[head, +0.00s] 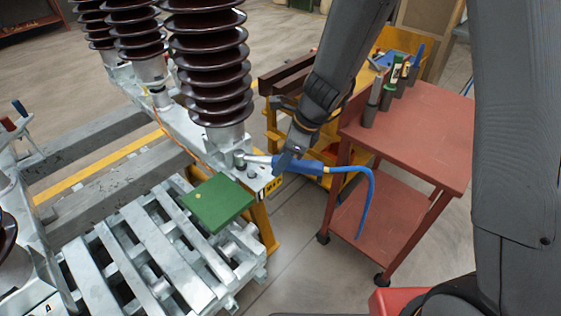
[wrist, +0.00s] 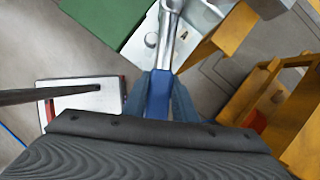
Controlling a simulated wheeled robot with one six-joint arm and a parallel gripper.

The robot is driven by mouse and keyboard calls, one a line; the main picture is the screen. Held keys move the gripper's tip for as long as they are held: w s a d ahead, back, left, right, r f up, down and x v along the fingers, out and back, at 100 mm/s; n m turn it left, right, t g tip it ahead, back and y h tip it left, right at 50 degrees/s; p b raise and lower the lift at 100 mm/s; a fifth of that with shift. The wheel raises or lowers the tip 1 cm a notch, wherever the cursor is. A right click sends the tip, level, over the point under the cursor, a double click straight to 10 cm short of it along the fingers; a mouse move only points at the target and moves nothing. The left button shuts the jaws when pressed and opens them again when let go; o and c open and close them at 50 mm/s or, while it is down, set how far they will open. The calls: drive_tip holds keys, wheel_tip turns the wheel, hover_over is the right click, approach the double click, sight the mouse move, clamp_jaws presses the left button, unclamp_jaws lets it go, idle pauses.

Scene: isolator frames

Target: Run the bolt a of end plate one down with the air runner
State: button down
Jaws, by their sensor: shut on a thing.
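The air runner (head: 312,167) has a blue body, a silver ratchet-like head and a blue hose hanging from its rear. My gripper (head: 288,163) is shut on its body and holds it roughly level. The runner's head lies over the end plate (head: 262,182) at the foot of the nearest brown insulator, beside or on a bolt (head: 239,157); I cannot tell whether it is seated. A second bolt (head: 252,173) shows on the plate.
A green board (head: 218,202) lies on the grey slatted frame (head: 150,245) in front of the plate. A red trolley (head: 425,125) with upright tubes stands at the right. A yellow cart (head: 270,110) stands behind. Tall brown insulators (head: 210,60) rise close to my gripper.

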drive_tip(key=shift+r, duration=0.1)
wheel_tip(320, 180, up, 7)
drive_tip(key=p, duration=0.8)
idle(0.4)
